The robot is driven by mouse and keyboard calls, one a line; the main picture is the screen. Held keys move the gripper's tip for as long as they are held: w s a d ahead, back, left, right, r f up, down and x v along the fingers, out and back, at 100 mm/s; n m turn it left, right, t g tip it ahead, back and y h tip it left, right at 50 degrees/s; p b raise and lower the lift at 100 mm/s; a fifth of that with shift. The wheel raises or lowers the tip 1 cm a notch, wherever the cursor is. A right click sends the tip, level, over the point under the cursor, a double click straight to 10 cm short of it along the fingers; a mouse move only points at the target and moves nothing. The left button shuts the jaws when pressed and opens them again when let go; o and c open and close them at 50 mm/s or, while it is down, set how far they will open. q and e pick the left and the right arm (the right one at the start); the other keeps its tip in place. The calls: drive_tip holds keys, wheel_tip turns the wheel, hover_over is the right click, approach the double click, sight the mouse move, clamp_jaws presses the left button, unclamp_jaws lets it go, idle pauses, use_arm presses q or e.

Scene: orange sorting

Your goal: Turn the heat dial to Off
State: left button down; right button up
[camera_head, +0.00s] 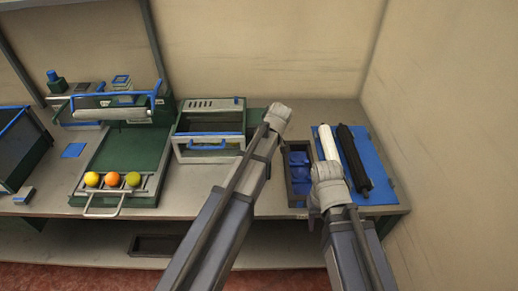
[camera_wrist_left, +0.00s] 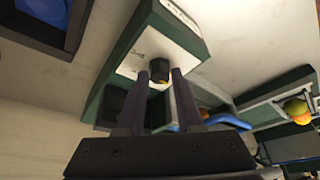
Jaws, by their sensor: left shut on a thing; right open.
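The heat dial (camera_wrist_left: 159,68) is a small dark knob on a pale panel of a green-sided box (camera_wrist_left: 140,55) in the left wrist view. My left gripper (camera_wrist_left: 159,82) has a finger on each side of the dial and is shut on it. The dial's pointer and markings are too small to read. In the head view my left wrist (camera_head: 278,118) is beside the right end of the grey and green heater unit (camera_head: 210,105), and the dial is hidden there. My right gripper (camera_head: 328,190) is open, over the blue mat by the white roller; its fingertips are hard to make out.
A dark tray with blue items (camera_head: 299,170) lies between my arms. A white roller (camera_head: 328,142) and black roller (camera_head: 353,158) lie on the blue mat (camera_head: 380,195). At left, several round fruits (camera_head: 112,179) sit in a rack on a green board. Walls close the back and right.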

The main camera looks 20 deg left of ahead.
use_arm(q)
drive_tip(key=shift+n, duration=0.3)
idle(0.4)
drive_tip(key=c, duration=0.6)
unclamp_jaws()
drive_tip(key=shift+o, duration=0.2)
drive_tip(key=p+v, duration=0.7)
drive_tip(key=shift+d+r, duration=0.15)
drive_tip(key=shift+r, duration=0.25)
